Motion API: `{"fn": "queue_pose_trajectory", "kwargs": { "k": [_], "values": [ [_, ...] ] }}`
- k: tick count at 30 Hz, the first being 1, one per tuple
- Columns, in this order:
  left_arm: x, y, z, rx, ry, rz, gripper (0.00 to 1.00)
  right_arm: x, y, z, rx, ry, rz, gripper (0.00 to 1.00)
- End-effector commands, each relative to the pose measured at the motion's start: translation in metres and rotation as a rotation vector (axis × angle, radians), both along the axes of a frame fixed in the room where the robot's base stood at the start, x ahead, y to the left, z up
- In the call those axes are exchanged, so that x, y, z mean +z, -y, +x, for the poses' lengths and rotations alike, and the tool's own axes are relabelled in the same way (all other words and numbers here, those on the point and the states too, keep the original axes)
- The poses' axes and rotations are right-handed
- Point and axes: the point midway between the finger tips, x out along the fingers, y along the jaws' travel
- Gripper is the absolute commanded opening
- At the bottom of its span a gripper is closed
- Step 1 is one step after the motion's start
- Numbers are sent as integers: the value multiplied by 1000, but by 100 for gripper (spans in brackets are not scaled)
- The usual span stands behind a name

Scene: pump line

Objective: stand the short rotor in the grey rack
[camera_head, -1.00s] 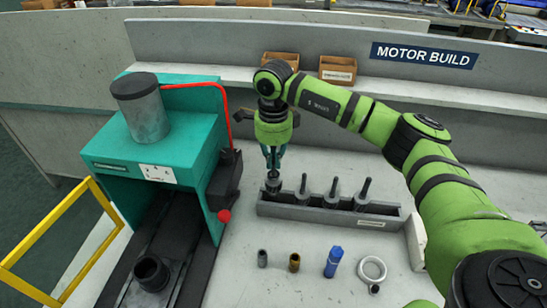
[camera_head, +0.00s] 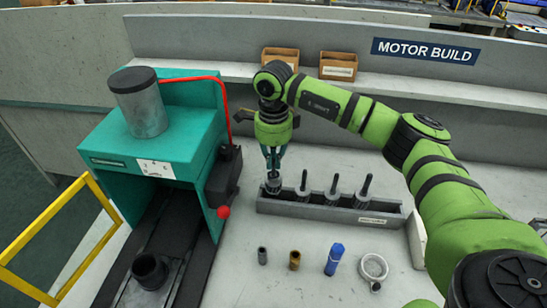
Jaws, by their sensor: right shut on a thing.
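My right gripper (camera_head: 273,160) points down over the left end of the grey rack (camera_head: 328,214). It is shut on the short rotor (camera_head: 273,185), a dark, upright cylinder at the rack's leftmost place. The rotor's lower end is hidden by the rack's front wall, so I cannot tell whether it touches the bottom. Three other rotors with tall dark shafts (camera_head: 334,188) stand upright in the rack to the right of it. My left gripper is not in view.
A teal press (camera_head: 155,140) with a red-knobbed lever (camera_head: 224,212) stands to the left. In front of the rack are a small grey sleeve (camera_head: 262,256), a brass sleeve (camera_head: 295,260), a blue part (camera_head: 334,258) and a pale ring (camera_head: 363,266). Two brown bins (camera_head: 338,66) sit behind.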

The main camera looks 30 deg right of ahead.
Motion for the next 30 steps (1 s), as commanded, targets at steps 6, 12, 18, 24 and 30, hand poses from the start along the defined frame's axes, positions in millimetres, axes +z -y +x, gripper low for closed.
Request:
{"fn": "queue_pose_trajectory", "kwargs": {
  "k": [6,12,18,24,30],
  "values": [
    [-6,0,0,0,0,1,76,-6,0,1,-1,3,1,0],
    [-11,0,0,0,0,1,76,-12,0,1,-1,3,1,0],
    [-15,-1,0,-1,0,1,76,-18,0,0,-1,3,1,0],
    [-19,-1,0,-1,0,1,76,-23,0,1,-1,3,1,0],
    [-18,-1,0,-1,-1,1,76,-22,0,1,-1,3,1,35]
  ]
}}
